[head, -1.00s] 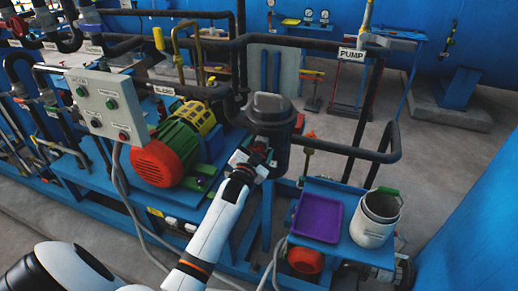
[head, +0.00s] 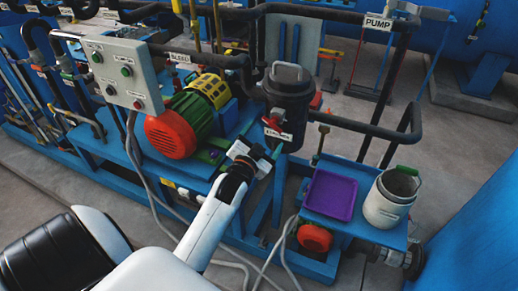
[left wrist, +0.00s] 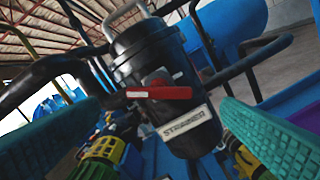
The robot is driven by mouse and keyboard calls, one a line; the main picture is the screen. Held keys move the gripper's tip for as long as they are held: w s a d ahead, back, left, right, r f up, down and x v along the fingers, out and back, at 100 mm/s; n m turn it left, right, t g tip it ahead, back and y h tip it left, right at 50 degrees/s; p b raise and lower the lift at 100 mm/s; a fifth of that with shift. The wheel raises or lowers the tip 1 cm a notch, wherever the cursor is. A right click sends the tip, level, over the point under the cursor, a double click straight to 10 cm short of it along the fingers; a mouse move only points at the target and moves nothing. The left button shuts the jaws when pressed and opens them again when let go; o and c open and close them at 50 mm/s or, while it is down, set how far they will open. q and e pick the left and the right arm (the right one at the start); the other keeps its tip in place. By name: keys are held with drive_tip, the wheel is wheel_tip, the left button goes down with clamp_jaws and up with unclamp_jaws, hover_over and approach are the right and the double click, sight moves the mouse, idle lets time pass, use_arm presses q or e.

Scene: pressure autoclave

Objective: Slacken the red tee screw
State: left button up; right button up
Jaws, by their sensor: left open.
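The red tee screw (head: 277,133) sticks out from the front of the black strainer pot (head: 290,92), just above its white label. In the left wrist view, the screw's red bar (left wrist: 160,93) lies nearly level across the strainer (left wrist: 160,55). My left gripper (head: 264,155) is just in front of and below the screw, apart from it. Its teal fingers are spread wide in the left wrist view (left wrist: 160,108), one to each side of the strainer, with nothing between them. My right gripper is not in view.
A green motor with a red end (head: 172,135) and a grey control box (head: 115,70) stand left of the strainer. A purple tray (head: 330,195) and a white bucket (head: 388,200) are on a blue stand at right. Dark pipes (head: 360,125) run beside the strainer.

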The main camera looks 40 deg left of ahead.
use_arm(q)
drive_tip(key=shift+v, duration=1.55)
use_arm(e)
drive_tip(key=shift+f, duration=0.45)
use_arm(q)
drive_tip(key=s+d+f+g+h+b, duration=0.1)
drive_tip(key=s+d+f+g, duration=0.2)
drive_tip(key=f, duration=1)
drive_tip(key=s+d+f+g+h, duration=0.1)
drive_tip(key=s+d+f+g, duration=0.15)
drive_tip(key=f, duration=1.05)
drive_tip(key=s+d+f+g+h+b, duration=0.1)
drive_tip(key=s+d+f+g, duration=0.2)
drive_tip(key=f, duration=1)
drive_tip(key=s+d+f+g, duration=0.1)
drive_tip(key=s+f+g, duration=0.1)
drive_tip(key=s+f, duration=0.4)
drive_tip(key=s+d+f+g+b, duration=0.1)
drive_tip(key=s+f+g, duration=0.2)
drive_tip(key=s+f, duration=0.4)
drive_tip(key=s+d+f+n+g+h, duration=0.1)
drive_tip(key=s+f+g, duration=0.2)
drive_tip(key=s, duration=1.8)
wheel_tip(320, 180, down, 4)
drive_tip(key=shift+f, duration=0.2)
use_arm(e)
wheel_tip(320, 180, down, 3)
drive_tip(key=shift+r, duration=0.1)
